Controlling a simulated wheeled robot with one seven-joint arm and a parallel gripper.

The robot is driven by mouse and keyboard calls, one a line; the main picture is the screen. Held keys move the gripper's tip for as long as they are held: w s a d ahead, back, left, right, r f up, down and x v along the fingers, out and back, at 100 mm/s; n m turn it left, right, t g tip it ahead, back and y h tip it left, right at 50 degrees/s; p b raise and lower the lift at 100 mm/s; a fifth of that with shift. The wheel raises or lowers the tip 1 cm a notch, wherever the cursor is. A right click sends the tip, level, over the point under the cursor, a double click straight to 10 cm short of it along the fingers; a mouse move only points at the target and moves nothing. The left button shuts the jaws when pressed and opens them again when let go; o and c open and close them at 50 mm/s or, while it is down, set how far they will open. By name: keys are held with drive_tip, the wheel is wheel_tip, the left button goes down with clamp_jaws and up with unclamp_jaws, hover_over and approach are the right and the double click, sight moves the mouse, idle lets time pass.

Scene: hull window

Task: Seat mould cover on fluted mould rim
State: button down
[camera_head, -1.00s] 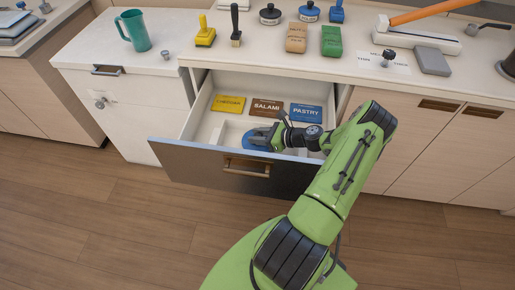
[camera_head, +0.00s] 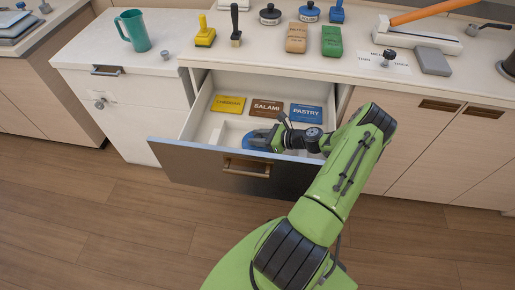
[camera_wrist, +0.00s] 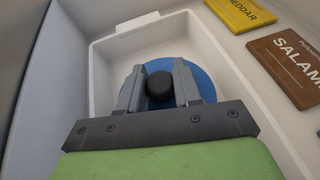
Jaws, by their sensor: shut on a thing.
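The mould cover looks like a blue disc (camera_wrist: 202,77) with a black round knob (camera_wrist: 159,86). In the wrist view my gripper (camera_wrist: 159,90) is shut on the knob, one finger on each side. In the head view the blue disc (camera_head: 257,139) shows beside my gripper (camera_head: 268,138), low inside the open drawer. The disc is over a white recessed tray (camera_wrist: 105,55) in the drawer. No fluted rim can be made out; anything under the disc is hidden, and I cannot tell whether the disc touches what is below.
The open drawer (camera_head: 205,165) has a dark front with a handle. Yellow (camera_head: 229,104), brown SALAMI (camera_head: 266,107) and blue PASTRY (camera_head: 306,113) cards lie at its back.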

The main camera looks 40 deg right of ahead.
drive_tip(key=shift+f, duration=0.4)
idle(1.1)
drive_tip(key=c, duration=0.9)
unclamp_jaws()
drive_tip(key=shift+c, duration=0.2)
drive_tip(key=shift+s+r, duration=0.1)
drive_tip(key=shift+s, duration=0.05)
drive_tip(key=shift+p+v, duration=0.55)
drive_tip(key=shift+v, duration=1.05)
drive_tip(key=shift+o, duration=0.3)
drive_tip(key=o, duration=0.5)
drive_tip(key=o, duration=0.4)
